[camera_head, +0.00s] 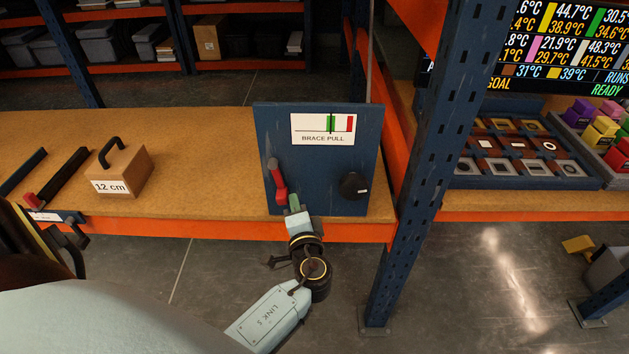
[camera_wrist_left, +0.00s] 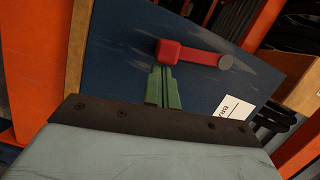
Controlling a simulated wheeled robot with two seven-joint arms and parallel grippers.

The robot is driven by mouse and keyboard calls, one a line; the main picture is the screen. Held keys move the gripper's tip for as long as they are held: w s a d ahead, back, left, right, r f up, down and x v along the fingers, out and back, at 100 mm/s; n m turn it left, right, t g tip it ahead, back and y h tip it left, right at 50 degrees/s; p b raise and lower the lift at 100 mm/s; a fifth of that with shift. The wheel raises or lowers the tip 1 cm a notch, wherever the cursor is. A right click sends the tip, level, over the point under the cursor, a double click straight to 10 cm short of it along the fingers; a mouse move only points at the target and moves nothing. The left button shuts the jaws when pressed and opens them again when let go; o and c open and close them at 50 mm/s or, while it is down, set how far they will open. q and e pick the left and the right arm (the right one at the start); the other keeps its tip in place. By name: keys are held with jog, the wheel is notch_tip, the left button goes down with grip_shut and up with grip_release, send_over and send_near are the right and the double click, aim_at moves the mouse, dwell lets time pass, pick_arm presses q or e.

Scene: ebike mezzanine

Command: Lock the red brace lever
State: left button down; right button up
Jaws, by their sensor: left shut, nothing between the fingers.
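The red brace lever (camera_head: 279,186) is mounted on a blue panel (camera_head: 322,160) and hangs down from its pivot in the head view. In the left wrist view the lever's red handle (camera_wrist_left: 182,53) and its grey pivot (camera_wrist_left: 226,62) show against the panel. My left gripper (camera_head: 294,203) has its green fingers shut and empty beside the lever's lower end. In the left wrist view the fingertips (camera_wrist_left: 162,72) sit right by the handle; whether they touch it I cannot tell. My right gripper is not in view.
A "BRACE PULL" gauge (camera_head: 322,129) with green and red bands is on the panel, above a black knob (camera_head: 353,185). A "12 cm" wooden block (camera_head: 119,171) stands on the bench (camera_head: 210,190) to the left. A blue rack post (camera_head: 425,165) rises close on the right.

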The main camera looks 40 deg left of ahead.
pick_arm(q)
jog(key=s+d+r+b, duration=0.1)
jog(key=s+d, duration=0.3)
jog(key=d, duration=0.6)
jog(key=shift+s+d+b, duration=0.25)
jog(key=shift+s+b, duration=0.1)
jog(key=shift+b, duration=0.05)
